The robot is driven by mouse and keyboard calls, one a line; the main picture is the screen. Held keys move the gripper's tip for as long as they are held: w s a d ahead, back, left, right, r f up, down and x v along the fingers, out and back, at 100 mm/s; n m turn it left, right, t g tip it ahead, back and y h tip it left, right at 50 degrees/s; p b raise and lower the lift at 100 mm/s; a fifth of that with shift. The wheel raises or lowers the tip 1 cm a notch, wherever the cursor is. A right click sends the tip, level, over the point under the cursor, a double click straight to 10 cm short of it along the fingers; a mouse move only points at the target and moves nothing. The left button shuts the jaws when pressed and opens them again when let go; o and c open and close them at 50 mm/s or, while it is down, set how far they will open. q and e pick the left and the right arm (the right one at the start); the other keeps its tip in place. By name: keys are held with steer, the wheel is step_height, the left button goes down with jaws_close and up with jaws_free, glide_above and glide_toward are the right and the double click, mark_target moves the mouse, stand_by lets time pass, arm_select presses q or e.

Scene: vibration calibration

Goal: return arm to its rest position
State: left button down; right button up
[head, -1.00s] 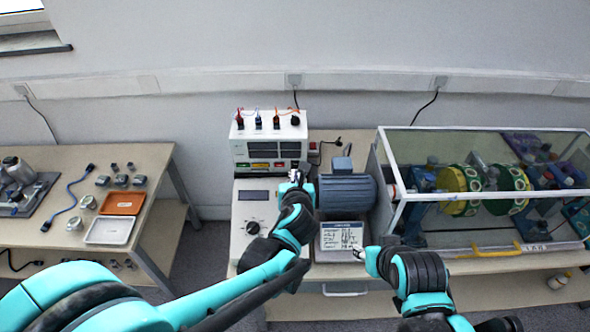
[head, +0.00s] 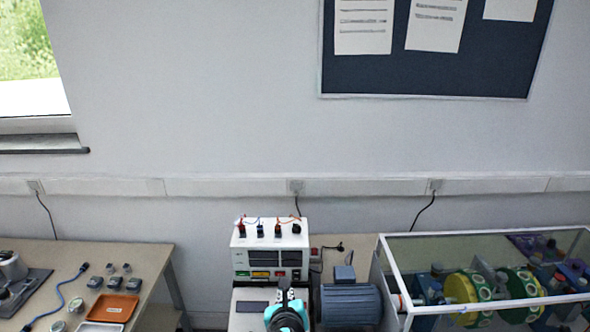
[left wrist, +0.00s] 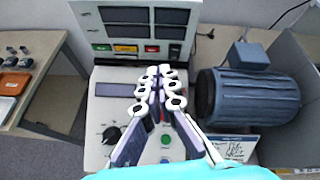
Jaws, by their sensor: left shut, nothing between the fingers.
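My left gripper (left wrist: 162,90) is shut and empty in the left wrist view. It hovers in front of the white control unit (left wrist: 104,120), which has a dark display, a black knob and coloured buttons. In the head view only the upper end of my left arm's gripper (head: 286,292) shows at the bottom edge, over the control unit (head: 246,294). A blue-grey motor (head: 348,304) stands just right of it and also shows in the left wrist view (left wrist: 250,97). My right gripper is outside both current views.
A white power supply (head: 270,250) with coloured leads stands behind the control unit. A glass-walled case (head: 400,280) with green and yellow discs is at the right. A left table (head: 150,262) holds an orange tray (head: 113,309) and small parts. A gap separates the tables.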

arm_select(q)
steer(key=s+a+f+n+g, duration=0.1)
steer(key=s+a+n, duration=0.4)
steer(key=n, duration=0.6)
steer(key=s+a+f+n+g+b, duration=0.1)
steer(key=s+a+n, duration=0.4)
steer(key=n, duration=0.6)
steer(key=s+a+f+n+g+b, duration=0.1)
steer(key=s+a+f+n+g, duration=0.2)
steer(key=s+a+n, duration=0.2)
steer(key=s+n, duration=0.3)
steer(key=n, duration=0.2)
steer(key=shift+s+a+n, duration=0.35)
steer(key=shift+s+n, duration=0.05)
